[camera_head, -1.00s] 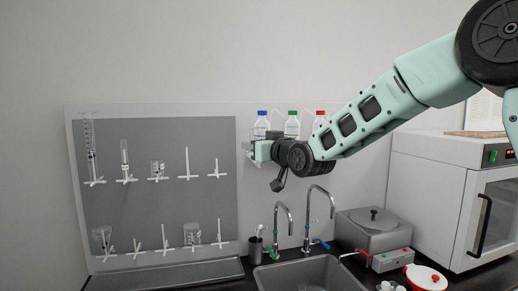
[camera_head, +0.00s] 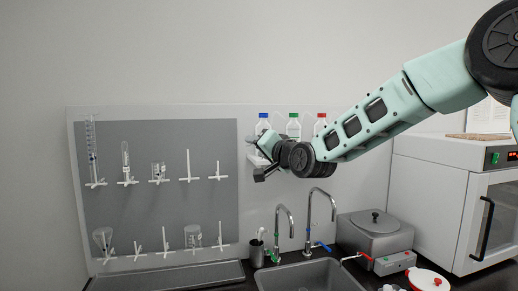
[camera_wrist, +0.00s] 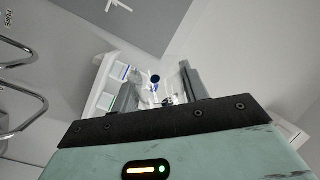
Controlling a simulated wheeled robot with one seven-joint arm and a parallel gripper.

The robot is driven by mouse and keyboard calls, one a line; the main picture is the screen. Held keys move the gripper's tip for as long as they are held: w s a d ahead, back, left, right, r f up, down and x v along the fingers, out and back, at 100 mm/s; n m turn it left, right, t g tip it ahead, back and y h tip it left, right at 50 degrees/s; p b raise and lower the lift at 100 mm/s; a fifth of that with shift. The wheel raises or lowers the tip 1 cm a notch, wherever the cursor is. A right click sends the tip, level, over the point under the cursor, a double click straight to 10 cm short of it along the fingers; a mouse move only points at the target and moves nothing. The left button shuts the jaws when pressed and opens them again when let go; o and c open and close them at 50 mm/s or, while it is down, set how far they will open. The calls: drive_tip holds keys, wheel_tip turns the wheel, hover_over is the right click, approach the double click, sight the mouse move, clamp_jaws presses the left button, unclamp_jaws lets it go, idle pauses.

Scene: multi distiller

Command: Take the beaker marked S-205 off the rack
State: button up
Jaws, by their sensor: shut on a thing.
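My gripper (camera_wrist: 153,88) is shut on a clear glass vessel (camera_wrist: 152,98) with blue marks, which looks like a beaker; no S-205 mark can be read. In the head view my gripper (camera_head: 256,150) is in front of the bottle shelf, right of the grey drying rack (camera_head: 140,205), and hides most of what it holds. On the rack, a small beaker (camera_head: 158,171) hangs in the upper row and another beaker (camera_head: 193,235) in the lower row. Their marks are too small to read. Several white pegs are bare.
Below are two taps (camera_head: 308,215), a sink (camera_head: 310,277) and a grey water bath (camera_head: 375,233). A white oven (camera_head: 430,205) stands at right.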

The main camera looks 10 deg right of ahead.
drive_tip(key=m, duration=0.4)
drive_tip(key=shift+d+m, duration=0.1)
drive_tip(key=shift+m, duration=0.2)
drive_tip(key=m, duration=1.3)
drive_tip(key=shift+m+b, duration=0.3)
drive_tip(key=shift+b, duration=0.1)
drive_tip(key=m+b, duration=0.1)
drive_tip(key=m, duration=0.2)
drive_tip(key=m+b, duration=0.1)
drive_tip(key=m, duration=0.1)
drive_tip(key=shift+f+m+b, duration=0.3)
drive_tip(key=shift+f+b, duration=0.05)
drive_tip(key=m, duration=0.1)
drive_tip(key=m+b, duration=0.1)
drive_tip(key=shift+r+m, duration=0.2)
drive_tip(key=shift+m, duration=0.1)
drive_tip(key=shift+r, duration=0.2)
